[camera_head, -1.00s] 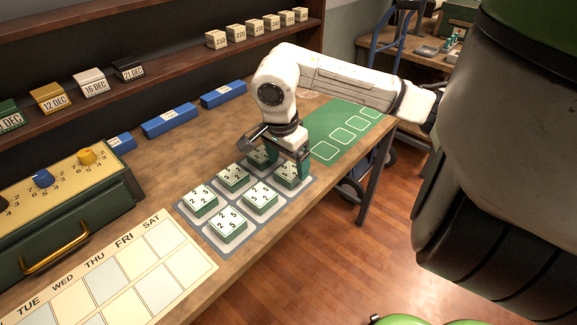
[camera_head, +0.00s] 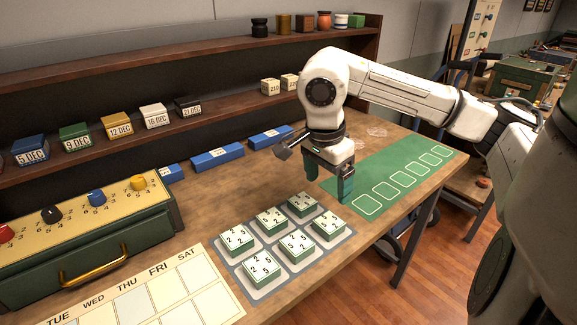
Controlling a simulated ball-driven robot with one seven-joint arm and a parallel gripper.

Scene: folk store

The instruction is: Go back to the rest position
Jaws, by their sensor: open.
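My gripper (camera_head: 328,183) hangs at the end of my white arm, above the far right corner of a grey tray (camera_head: 334,251). Its fingers are apart and point down, and nothing shows between them. Several number tiles (camera_head: 262,270) with green sides and white tops sit in two rows on the tray. The tile nearest my gripper (camera_head: 302,203) lies just below and left of the fingers, apart from them. The arm reaches in from the right side of the view.
A green mat (camera_head: 407,168) with outlined squares lies right of the tray. A calendar sheet (camera_head: 172,296) and a green cabinet with knobs (camera_head: 83,240) are at the left. Blue blocks (camera_head: 218,157) line the back. Shelves with date blocks (camera_head: 117,125) rise behind. The table's right edge is open.

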